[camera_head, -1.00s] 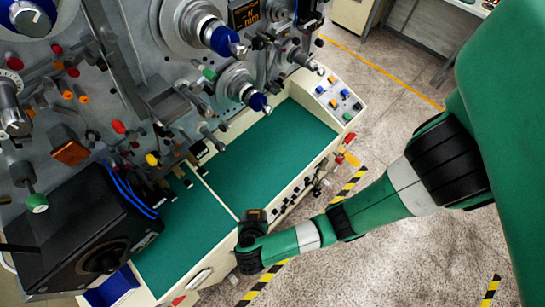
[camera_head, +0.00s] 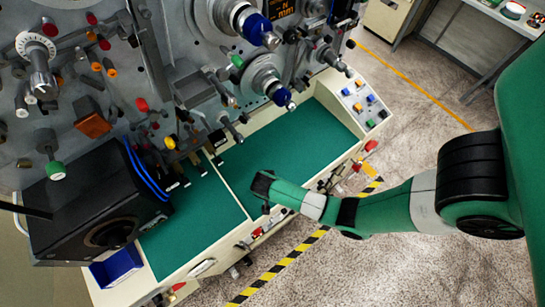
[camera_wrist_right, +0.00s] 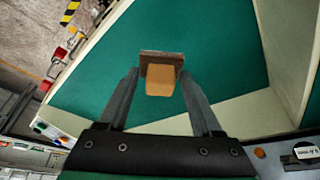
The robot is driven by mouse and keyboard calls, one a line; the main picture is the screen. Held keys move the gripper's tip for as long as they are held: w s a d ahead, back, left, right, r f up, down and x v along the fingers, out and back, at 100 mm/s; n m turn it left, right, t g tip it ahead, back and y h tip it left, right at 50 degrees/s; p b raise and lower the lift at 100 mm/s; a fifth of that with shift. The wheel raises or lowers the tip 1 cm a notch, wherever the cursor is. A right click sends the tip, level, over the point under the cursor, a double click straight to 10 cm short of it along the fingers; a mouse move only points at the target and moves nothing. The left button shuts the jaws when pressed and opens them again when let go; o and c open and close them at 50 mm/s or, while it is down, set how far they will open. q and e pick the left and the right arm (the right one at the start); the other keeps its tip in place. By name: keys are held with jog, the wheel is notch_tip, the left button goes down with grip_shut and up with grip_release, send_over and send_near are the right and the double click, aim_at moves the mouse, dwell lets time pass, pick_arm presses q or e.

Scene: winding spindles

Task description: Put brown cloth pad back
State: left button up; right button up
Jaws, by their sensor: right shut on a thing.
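The brown cloth pad (camera_wrist_right: 160,74) shows in the right wrist view as a small block with a dark brown edge and a tan face. My right gripper (camera_wrist_right: 158,76) is shut on it, one finger on each side. The green worktop (camera_wrist_right: 215,50) lies behind the pad; I cannot tell how far apart they are. In the head view my right arm's wrist end is over the front part of the green worktop (camera_head: 290,145), near the divider. The pad and fingertips are hidden there. My left gripper is not in view.
The grey machine face (camera_head: 190,45) with spindles, knobs and levers rises behind the worktop. A black box (camera_head: 90,215) stands at left, with a blue bin (camera_head: 116,267) before it. A button panel (camera_head: 366,101) is at the right end. The right-hand worktop section is mostly clear.

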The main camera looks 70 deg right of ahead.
jog(key=shift+s+d+f, duration=0.1)
jog(key=shift+d+f, duration=0.85)
jog(key=shift+f, duration=0.3)
jog(key=x, duration=0.1)
jog(key=b+x, duration=0.1)
jog(key=x, duration=0.1)
jog(key=shift+s+a+f+b, duration=0.1)
jog(key=shift+s+a+b, duration=0.05)
jog(key=shift+a+b, duration=0.15)
jog(key=shift+f, duration=0.25)
jog(key=o, duration=1.2)
